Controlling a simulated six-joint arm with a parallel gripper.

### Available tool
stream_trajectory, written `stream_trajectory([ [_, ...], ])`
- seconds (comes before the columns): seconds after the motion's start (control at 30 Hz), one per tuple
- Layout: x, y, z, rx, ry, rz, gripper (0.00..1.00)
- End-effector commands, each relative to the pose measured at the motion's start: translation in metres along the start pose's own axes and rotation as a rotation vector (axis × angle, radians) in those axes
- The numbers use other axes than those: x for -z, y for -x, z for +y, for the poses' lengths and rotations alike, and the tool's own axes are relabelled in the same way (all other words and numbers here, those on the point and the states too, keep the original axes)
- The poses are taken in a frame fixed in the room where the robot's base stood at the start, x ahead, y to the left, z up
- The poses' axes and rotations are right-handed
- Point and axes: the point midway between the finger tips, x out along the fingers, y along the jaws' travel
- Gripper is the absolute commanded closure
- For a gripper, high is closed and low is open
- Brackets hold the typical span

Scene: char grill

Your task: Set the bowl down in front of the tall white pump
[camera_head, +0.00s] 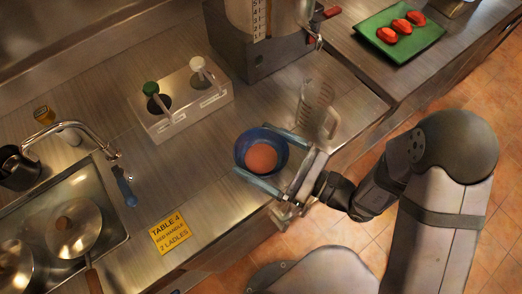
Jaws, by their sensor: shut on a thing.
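A blue bowl (243,143) with a round orange-brown thing (261,157) in it is between the fingers of my gripper (254,156), near the counter's front edge. The gripper is shut on the bowl, with one finger along each side. I cannot tell whether the bowl touches the counter. The tall white pump (198,64) stands in the right hole of a steel holder (180,100), behind and left of the bowl. A green-topped pump (151,89) stands in the left hole.
A clear jug (315,105) stands close to the right of the gripper. A yellow sign (170,233) lies front left, near a sink (111,210) with pans. A large steel dispenser (262,62) is behind. Counter between holder and bowl is clear.

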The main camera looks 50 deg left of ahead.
Motion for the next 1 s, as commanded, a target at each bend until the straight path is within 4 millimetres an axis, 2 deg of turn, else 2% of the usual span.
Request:
stream_trajectory([
  [0.1, 0.012, 0.000, 0.000, 0.000, -0.002, -0.001, 0.41],
  [0.3, 0.025, 0.000, 0.000, 0.000, 0.000, -0.002, 0.41],
  [0.77, 0.031, 0.000, 0.000, 0.000, 0.001, -0.002, 0.41],
  [0.8, 0.030, 0.000, 0.000, 0.000, 0.000, -0.001, 0.00],
  [1.0, 0.030, 0.000, 0.000, 0.000, 0.000, 0.000, 0.00],
])
